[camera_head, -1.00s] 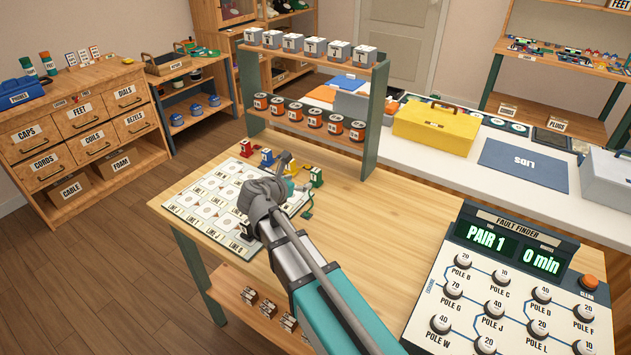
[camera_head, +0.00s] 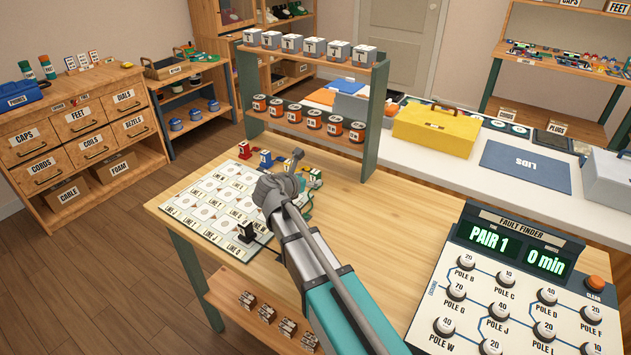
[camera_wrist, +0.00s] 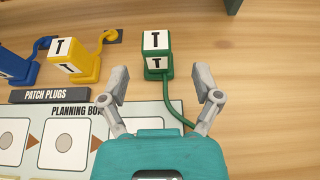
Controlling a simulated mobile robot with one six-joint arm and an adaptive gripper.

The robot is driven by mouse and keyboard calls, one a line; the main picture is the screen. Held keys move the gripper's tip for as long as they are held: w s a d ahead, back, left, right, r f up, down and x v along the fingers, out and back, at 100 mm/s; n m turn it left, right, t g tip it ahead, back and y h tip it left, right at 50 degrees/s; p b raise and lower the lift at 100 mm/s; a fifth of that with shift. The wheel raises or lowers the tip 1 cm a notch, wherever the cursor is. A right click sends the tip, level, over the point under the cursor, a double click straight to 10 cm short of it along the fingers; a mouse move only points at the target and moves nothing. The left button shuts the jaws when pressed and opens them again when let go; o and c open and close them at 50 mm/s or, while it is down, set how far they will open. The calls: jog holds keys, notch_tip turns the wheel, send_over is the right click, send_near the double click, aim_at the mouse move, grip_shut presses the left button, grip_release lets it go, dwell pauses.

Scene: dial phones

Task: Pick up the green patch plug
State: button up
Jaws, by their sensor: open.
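The green patch plug (camera_wrist: 157,66) stands upright on the bare wood in the wrist view, with white "T" labels and a green cord running down to the right. My gripper (camera_wrist: 160,98) is open and empty, its fingers apart. The plug lies beyond the fingertips, roughly centred between them, and the cord runs down between the fingers. In the head view my gripper (camera_head: 291,172) hangs over the bench close to the plugs and partly hides the green one.
A yellow plug (camera_wrist: 83,64) and a blue plug (camera_wrist: 18,68) stand to the left. The planning board (camera_wrist: 60,142) lies below them. In the head view, the red plug (camera_head: 244,150) is farther left. A shelf rack (camera_head: 376,125) stands behind; the fault finder (camera_head: 510,285) is at right.

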aim_at(313, 176)
jog(key=shift+b+x, duration=0.7)
jog(key=shift+x, duration=1.65)
jog(key=shift+w+a+r, duration=0.1)
jog(key=shift+r, duration=0.05)
grip_shut()
